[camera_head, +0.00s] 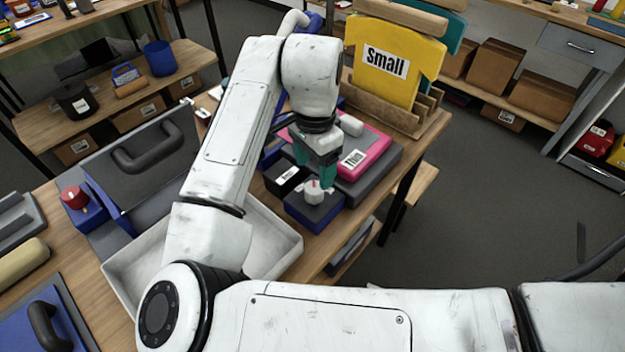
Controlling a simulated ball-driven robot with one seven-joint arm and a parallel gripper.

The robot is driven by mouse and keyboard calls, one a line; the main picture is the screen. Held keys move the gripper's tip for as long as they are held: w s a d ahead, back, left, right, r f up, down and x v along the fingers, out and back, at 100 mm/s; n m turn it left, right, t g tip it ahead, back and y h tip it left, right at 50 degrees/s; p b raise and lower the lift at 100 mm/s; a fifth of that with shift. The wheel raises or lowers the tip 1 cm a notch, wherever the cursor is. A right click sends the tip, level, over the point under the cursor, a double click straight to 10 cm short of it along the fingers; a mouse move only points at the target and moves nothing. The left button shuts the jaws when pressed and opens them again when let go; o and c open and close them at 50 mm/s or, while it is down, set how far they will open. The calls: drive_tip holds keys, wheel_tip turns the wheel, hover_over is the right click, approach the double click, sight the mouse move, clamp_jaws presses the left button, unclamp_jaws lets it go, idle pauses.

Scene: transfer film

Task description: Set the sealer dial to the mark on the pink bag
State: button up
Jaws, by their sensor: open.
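The pink bag (377,147) lies on a dark grey slab and bears a white label reading "Thin". In front of it is a small blue box (318,214) with a white dial (314,195) on top. A small red mark shows on the dial. Any writing around the dial is too small to read. My gripper (315,176), with teal fingers, points down over the dial. It is open, with the fingertips close to the dial; I cannot tell whether they touch it.
A black labelled block (284,181) sits left of the dial box. A yellow board labelled "Small" (385,85) stands in a wooden rack behind. A white tray (285,243) and a red knob on a blue base (75,198) are to the left. The table's right edge is close.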

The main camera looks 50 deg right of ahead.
sight(315, 187)
drive_tip(key=shift+f+p, duration=0.3)
drive_tip(key=shift+f, duration=2.75)
drive_tip(key=c, duration=1)
